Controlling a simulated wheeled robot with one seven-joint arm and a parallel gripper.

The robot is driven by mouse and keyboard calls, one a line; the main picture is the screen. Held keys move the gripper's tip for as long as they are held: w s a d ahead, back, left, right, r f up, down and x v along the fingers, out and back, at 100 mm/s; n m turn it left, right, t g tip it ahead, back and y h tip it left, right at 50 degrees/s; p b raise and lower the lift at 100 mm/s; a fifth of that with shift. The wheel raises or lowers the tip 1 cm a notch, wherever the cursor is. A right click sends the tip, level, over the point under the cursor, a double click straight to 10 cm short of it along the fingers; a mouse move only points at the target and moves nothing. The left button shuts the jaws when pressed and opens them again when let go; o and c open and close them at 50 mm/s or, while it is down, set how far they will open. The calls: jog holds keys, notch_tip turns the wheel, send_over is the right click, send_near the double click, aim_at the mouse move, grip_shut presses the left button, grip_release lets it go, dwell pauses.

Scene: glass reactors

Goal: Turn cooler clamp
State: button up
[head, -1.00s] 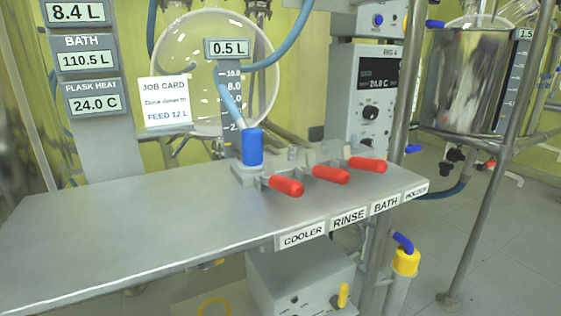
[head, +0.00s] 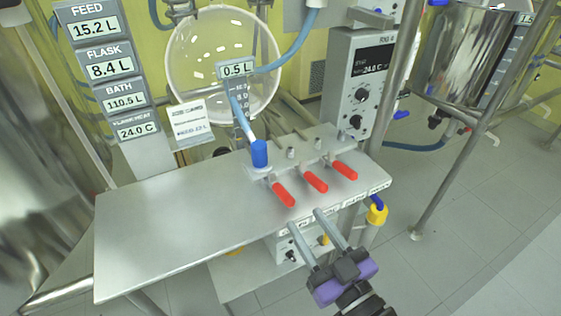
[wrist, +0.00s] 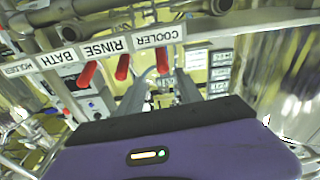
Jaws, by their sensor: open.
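The cooler clamp's red handle (head: 283,195) is the leftmost of three on the grey bench's front edge. A blue connector (head: 259,153) with a pale blue hose stands just behind it. In the wrist view the cooler handle (wrist: 163,62) shows beside the COOLER label (wrist: 157,34), ahead of the fingers. My gripper (head: 305,219) has two grey fingers spread apart, with nothing visible between them. Its tips are at the bench's front edge, in front of the cooler and rinse handles, and appear clear of both. The fingers partly hide the labels in the head view.
The rinse handle (head: 316,182) and bath handle (head: 345,170) stand close to the right of the cooler handle. The bench (head: 180,220) is bare on its left. A job card (head: 192,124), round glass flask (head: 199,66) and control box (head: 359,90) stand behind.

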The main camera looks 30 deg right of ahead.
aim_at(275, 184)
jog(key=w, duration=0.1)
jog(key=w+n, duration=0.1)
jog(key=w+g, duration=0.1)
jog(key=shift+w+a+p, duration=0.25)
jog(key=shift+w+p, duration=0.1)
jog(key=shift+p, duration=0.05)
jog(key=shift+w+a, duration=0.15)
jog(key=shift+w, duration=3.65)
grip_shut()
jog(key=shift+y, duration=0.3)
